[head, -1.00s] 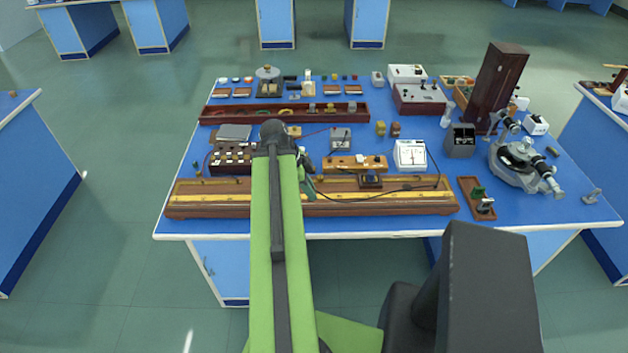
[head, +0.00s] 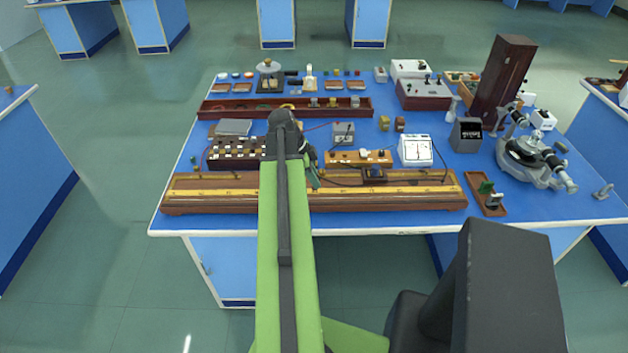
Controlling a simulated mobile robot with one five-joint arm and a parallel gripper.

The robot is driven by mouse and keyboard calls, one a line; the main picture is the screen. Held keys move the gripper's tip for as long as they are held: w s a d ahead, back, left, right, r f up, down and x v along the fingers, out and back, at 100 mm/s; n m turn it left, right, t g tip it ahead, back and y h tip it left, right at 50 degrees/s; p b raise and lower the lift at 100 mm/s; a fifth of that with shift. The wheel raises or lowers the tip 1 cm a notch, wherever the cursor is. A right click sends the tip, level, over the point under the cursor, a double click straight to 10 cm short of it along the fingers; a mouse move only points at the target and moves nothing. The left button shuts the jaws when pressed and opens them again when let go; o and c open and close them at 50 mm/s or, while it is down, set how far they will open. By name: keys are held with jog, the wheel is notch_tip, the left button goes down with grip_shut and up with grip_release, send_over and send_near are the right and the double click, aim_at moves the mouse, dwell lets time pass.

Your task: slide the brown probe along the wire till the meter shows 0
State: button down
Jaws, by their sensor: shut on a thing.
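The long wooden wire board (head: 420,202) lies along the table's near edge, with a yellow strip running its length. My gripper (head: 314,178) is low over the board, left of its middle, and is shut. The brown probe cannot be made out: my gripper and arm cover that spot, where the gripper is closed on it. The white meter (head: 416,150) stands behind the board, right of my gripper. Its face is too small to read. A small dark block (head: 374,174) sits at the board's back edge, between gripper and meter.
A dark resistance box (head: 235,153) stands behind the board at left, and a wooden key strip (head: 345,158) right of my gripper. A small tray (head: 486,194) lies past the board's right end. A grey microscope-like instrument (head: 530,160) stands farther right.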

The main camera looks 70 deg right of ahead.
aim_at(313, 189)
notch_tip(313, 189, down, 5)
jog(key=b, duration=0.4)
jog(key=shift+a+f+b, duration=0.1)
jog(key=shift+f+b, duration=0.05)
jog(key=shift+b, duration=0.2)
dwell(2.2)
jog(key=shift+w, duration=0.15)
dwell(1.7)
jog(key=shift+w, duration=0.15)
jog(key=shift+w+a, duration=0.65)
jog(key=shift+w, duration=0.95)
jog(key=shift+w+a, duration=0.6)
jog(key=shift+w, duration=1)
jog(key=shift+w+a, duration=0.65)
jog(key=shift+w, duration=0.95)
